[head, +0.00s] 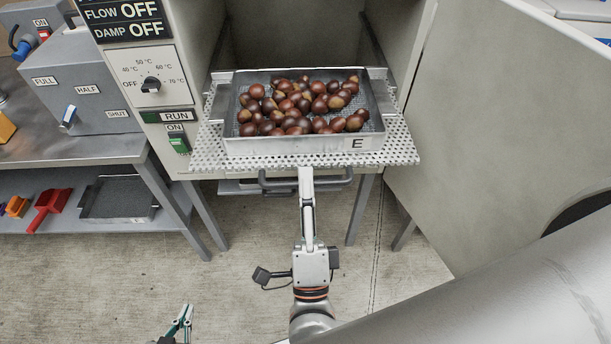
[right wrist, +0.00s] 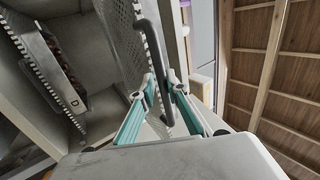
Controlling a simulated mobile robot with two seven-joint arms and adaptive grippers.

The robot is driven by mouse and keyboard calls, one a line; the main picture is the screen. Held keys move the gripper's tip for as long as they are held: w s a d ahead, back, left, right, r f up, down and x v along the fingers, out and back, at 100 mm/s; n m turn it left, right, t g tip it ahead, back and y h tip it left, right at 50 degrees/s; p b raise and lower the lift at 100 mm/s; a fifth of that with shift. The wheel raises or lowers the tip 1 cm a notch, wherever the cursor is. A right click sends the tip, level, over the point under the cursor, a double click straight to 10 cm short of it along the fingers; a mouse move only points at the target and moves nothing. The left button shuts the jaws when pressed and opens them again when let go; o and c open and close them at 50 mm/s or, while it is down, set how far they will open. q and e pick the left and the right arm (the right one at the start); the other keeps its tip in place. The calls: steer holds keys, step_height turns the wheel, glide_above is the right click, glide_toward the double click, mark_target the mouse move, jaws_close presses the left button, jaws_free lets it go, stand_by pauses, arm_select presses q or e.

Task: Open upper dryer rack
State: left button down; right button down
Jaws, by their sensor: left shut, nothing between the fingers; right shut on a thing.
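The upper dryer rack (head: 205,155) is a perforated metal shelf that sticks out of the open dryer. It carries a metal crate (head: 300,147) marked E, full of chestnuts. A dark bar handle (head: 338,181) sits at the rack's front edge. My right gripper (head: 306,180) is at the middle of this handle. In the right wrist view, the right gripper's (right wrist: 162,82) green-sided fingers are shut on the handle (right wrist: 150,50). My left gripper (head: 184,314) is shut and empty at the bottom edge, low over the floor and away from the rack; only its fingers show.
The dryer door (head: 490,130) stands open on the right. A control panel (head: 150,75) is left of the opening. A bench (head: 70,135) with a grey box and a lower shelf stands at left. In the right wrist view, another crate (right wrist: 72,103) marked D sits inside the dryer.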

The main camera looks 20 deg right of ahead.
steer(key=shift+r, duration=0.45)
steer(key=c, duration=2.2)
jaws_free()
steer(key=shift+o, duration=0.2)
steer(key=shift+f, duration=0.2)
steer(key=shift+s+a+f, duration=0.15)
steer(key=shift+s+f, duration=0.1)
steer(key=shift+s, duration=0.05)
steer(key=v, duration=0.6)
steer(key=shift+s+f, duration=0.15)
steer(key=shift+s, duration=0.25)
steer(key=shift+w+a, duration=0.1)
